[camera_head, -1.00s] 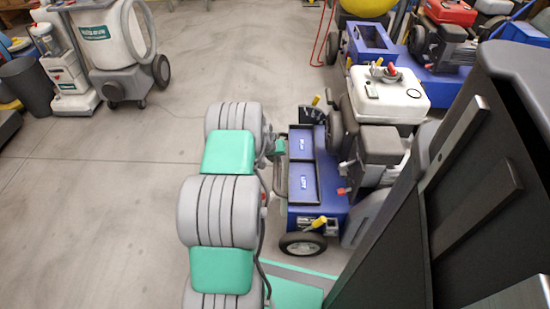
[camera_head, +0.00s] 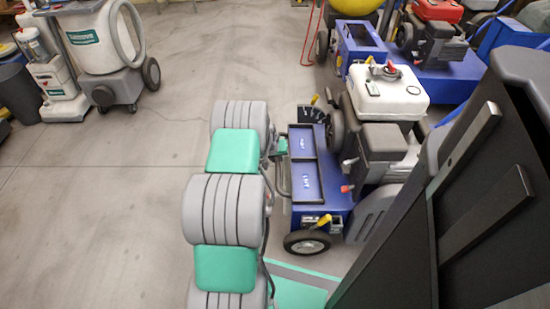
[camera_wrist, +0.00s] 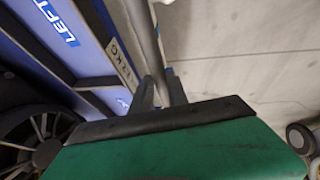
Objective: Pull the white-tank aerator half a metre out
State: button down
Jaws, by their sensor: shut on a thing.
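The white-tank aerator (camera_head: 318,170) is a blue machine with a white tank (camera_head: 387,93), a grey engine and black wheels. It stands right of my arm in the head view. Its grey handle bar (camera_head: 282,178) is at its left end. My gripper (camera_head: 278,150) is at that bar, partly hidden by my arm. In the wrist view my gripper (camera_wrist: 158,95) is shut on the grey handle bar (camera_wrist: 146,38), beside the blue body with the word LEFT. The lower part of the grip is hidden by the green wrist housing.
A second blue machine (camera_head: 362,43) with a red engine part stands close behind at upper right. A grey-and-white floor machine (camera_head: 98,45) stands at upper left, beside a dark bin (camera_head: 17,92). The concrete floor left of my arm is clear.

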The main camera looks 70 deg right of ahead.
jog(key=c, duration=1.6)
grip_release()
jog(key=shift+s+d, duration=0.1)
jog(key=shift+s, duration=0.15)
jog(key=o, duration=0.3)
jog(key=shift+w, duration=0.5)
jog(key=p+v, duration=0.3)
jog(key=v, duration=0.5)
jog(key=shift+f, duration=0.1)
